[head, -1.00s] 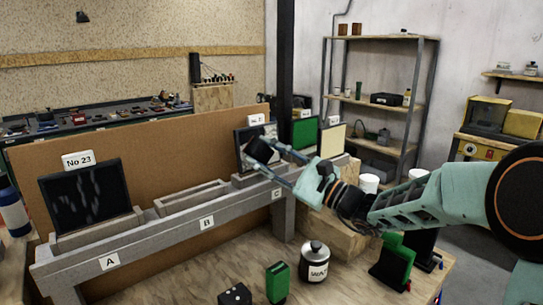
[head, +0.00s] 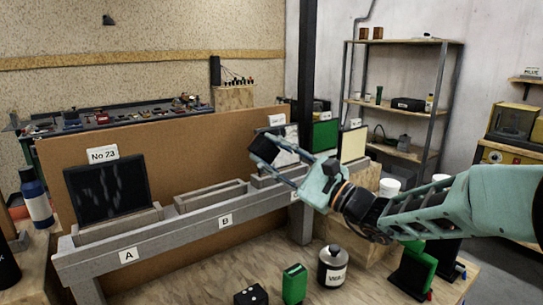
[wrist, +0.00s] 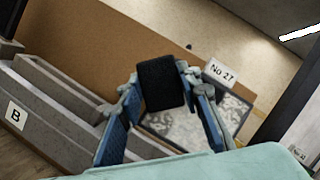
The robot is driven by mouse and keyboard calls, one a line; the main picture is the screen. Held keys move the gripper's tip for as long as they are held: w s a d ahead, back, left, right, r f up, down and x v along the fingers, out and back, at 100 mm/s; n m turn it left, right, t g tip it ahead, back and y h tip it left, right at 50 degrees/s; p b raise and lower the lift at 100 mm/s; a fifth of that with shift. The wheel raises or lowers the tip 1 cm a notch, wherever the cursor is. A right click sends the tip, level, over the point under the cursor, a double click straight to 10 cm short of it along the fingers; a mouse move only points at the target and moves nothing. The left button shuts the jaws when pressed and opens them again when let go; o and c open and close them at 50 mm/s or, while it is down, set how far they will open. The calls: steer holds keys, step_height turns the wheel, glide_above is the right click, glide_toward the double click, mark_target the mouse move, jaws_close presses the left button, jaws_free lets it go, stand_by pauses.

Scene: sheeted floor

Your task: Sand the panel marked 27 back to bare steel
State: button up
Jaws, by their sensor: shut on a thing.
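In that view the panel (wrist: 228,108) has a dark frame and a mottled pale and grey face, partly hidden by my fingers. My gripper (wrist: 162,88) is shut on a black block (wrist: 160,84), which also shows in the head view (head: 263,147). The block is at the panel's left side; I cannot tell whether it touches.
A dark panel tagged No 23 (head: 106,190) stands in slot A. Slot B (head: 210,198) is empty. Green (head: 325,134) and cream (head: 353,145) panels stand right of slot C. A WAX tin (head: 333,268), a green block (head: 294,284) and a black die-like block (head: 251,295) stand on the bench.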

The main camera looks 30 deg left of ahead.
steer(key=shift+r, duration=0.35)
steer(key=shift+w+d+p, duration=0.15)
steer(key=shift+w+d, duration=0.4)
steer(key=shift+w, duration=0.6)
steer(key=shift+w+d+p, duration=0.1)
steer(key=shift+w+d, duration=0.45)
steer(key=shift+w, duration=0.6)
steer(key=shift+w+d+p, duration=0.15)
steer(key=shift+w+d, duration=0.4)
steer(key=shift+w, duration=0.6)
steer(key=shift+w+d+p, duration=0.15)
steer(key=shift+w+d, duration=0.2)
steer(key=shift+w, duration=0.35)
steer(key=shift+w+d+p, duration=0.15)
steer(key=shift+w+d, duration=0.25)
steer(key=shift+w, duration=0.35)
steer(key=shift+w+d+p, duration=0.15)
steer(key=shift+w+d, duration=0.2)
steer(key=shift+w, duration=0.35)
steer(key=shift+s, duration=0.1)
steer(key=shift+s+d+b, duration=0.25)
steer(key=shift+s+d, duration=0.2)
steer(key=shift+d, duration=0.4)
steer(key=shift+s+d+b, duration=0.3)
steer(key=shift+s+d, duration=0.2)
steer(key=shift+d, duration=0.4)
steer(key=shift+s+d+b, duration=0.25)
steer(key=shift+s+d, duration=0.2)
steer(key=shift+d, duration=0.4)
steer(key=shift+d, duration=0.1)
